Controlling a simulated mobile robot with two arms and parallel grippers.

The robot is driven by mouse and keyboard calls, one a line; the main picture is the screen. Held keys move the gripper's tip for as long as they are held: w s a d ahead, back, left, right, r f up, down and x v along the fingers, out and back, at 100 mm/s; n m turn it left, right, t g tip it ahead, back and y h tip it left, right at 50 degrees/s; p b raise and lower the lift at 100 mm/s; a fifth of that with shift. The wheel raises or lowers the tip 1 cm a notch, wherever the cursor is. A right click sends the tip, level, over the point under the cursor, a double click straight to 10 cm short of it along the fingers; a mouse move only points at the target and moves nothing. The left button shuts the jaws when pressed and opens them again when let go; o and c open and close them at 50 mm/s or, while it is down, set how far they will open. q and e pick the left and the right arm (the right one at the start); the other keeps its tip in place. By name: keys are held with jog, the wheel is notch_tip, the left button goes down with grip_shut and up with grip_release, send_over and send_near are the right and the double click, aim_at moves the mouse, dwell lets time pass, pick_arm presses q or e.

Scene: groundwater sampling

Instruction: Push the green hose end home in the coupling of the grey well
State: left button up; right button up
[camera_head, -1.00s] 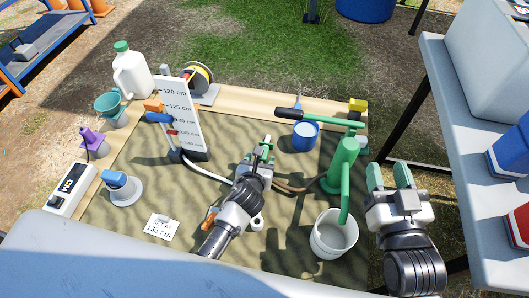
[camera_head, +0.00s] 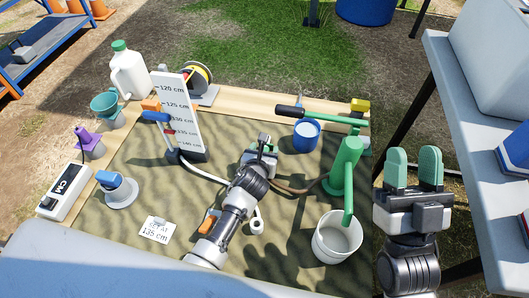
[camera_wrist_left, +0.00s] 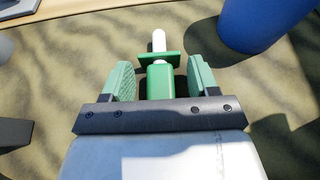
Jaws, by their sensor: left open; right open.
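My left gripper (camera_head: 262,143) is open over the middle of the mat, with its wrist hiding much of what lies under it. In the left wrist view its pale green fingers (camera_wrist_left: 158,80) stand either side of a green block-shaped piece (camera_wrist_left: 160,82), which looks like the green hose end. The piece has a green crossplate and a white tip pointing away from me. A gap shows on both sides of it. My right gripper (camera_head: 413,168) is open and empty at the right, beyond the mat's edge. I cannot make out the grey well or its coupling.
A blue cup (camera_head: 306,136) stands ahead and right of my left gripper. A green pump (camera_head: 344,165) and a white bucket (camera_head: 337,238) stand to its right. A white scale board (camera_head: 178,115) stands left. A pale hose (camera_head: 205,172) and a brown hose (camera_head: 300,190) run along the mat.

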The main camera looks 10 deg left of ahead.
pick_arm(q)
jog(key=shift+c, duration=0.2)
jog(key=c, duration=1)
jog(key=shift+o, duration=0.2)
jog(key=shift+r, duration=0.1)
